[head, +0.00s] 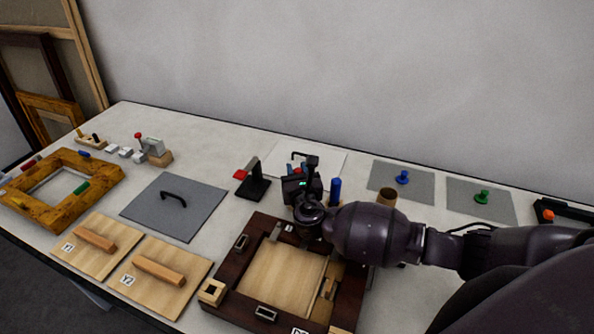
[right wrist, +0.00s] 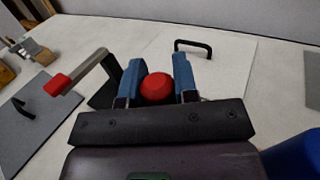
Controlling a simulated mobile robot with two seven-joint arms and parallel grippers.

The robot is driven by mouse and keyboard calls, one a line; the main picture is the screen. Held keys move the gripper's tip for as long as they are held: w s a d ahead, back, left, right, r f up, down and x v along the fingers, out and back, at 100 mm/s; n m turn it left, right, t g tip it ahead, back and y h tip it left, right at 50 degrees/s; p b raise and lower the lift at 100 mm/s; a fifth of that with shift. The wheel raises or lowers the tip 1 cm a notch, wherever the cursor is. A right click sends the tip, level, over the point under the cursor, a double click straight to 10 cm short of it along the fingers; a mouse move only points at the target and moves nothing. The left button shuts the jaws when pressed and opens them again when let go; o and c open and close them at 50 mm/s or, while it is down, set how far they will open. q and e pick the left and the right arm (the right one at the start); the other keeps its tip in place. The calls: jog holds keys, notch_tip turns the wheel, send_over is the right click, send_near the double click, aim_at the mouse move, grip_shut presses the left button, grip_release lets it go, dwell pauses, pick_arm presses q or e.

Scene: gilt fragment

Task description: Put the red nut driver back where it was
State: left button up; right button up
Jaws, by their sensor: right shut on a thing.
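The red nut driver (right wrist: 156,88) shows as a rounded red end between the two blue fingers of my right gripper (right wrist: 158,80) in the right wrist view. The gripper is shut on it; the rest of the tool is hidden. In the head view my right gripper (head: 303,173) is over the back middle of the table, behind the dark wooden frame (head: 228,294) and in front of a white panel with a black handle (head: 328,160). My left gripper is not in view.
A black stand with a red-tipped arm (head: 256,189) is close left of the gripper. A blue cylinder (head: 335,190) and a brown cup (head: 387,197) stand to its right. Grey panels with blue (head: 402,177) and green (head: 482,197) knobs lie further right.

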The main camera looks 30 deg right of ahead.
jog(key=o, duration=0.9)
jog(key=shift+o, duration=0.2)
jog(key=shift+r, duration=0.15)
jog(key=v, duration=1.2)
